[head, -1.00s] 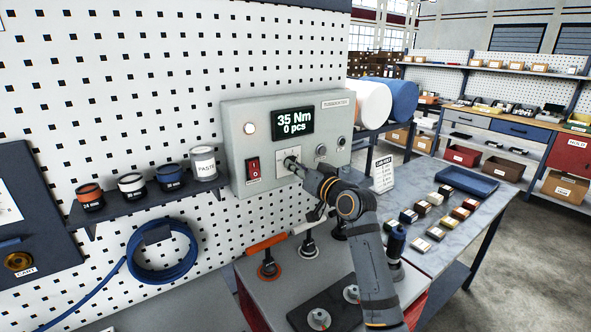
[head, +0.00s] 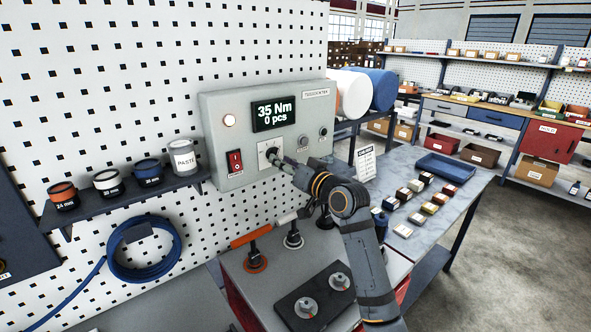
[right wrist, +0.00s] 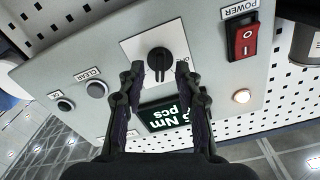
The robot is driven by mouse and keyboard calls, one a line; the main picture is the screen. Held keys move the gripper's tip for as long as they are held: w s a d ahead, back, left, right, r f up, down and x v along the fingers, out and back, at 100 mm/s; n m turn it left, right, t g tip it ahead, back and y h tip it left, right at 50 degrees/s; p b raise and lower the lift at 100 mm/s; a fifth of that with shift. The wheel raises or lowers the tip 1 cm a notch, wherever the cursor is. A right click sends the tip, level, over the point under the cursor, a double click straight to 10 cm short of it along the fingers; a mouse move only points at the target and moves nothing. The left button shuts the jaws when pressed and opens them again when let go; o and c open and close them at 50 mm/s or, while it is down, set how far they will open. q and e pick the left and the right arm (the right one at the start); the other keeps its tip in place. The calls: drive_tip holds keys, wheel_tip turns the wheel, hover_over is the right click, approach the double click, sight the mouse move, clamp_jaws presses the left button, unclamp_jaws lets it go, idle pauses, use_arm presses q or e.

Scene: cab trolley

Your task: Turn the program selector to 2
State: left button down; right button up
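The program selector is a black knob (right wrist: 159,61) on a white square plate, on a grey control box (head: 212,112) mounted on the pegboard. In the right wrist view its pointer line lies along the picture's vertical; the plate's markings are too small to read. My right gripper (right wrist: 160,73) is open, with one finger on each side of the knob and a visible gap at each. In the head view the right gripper (head: 281,163) is at the plate and partly covers it. The box's display (head: 273,113) reads "35 Nm 0 pcs". My left gripper is not in view.
A red power switch (head: 235,161) sits left of the knob, and a clear button (right wrist: 97,89) and another button lie on its other side. A shelf with several tins (head: 107,182) is left of the box. A trolley top (head: 232,263) with upright tools is below.

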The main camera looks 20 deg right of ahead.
drive_tip(key=v, duration=0.9)
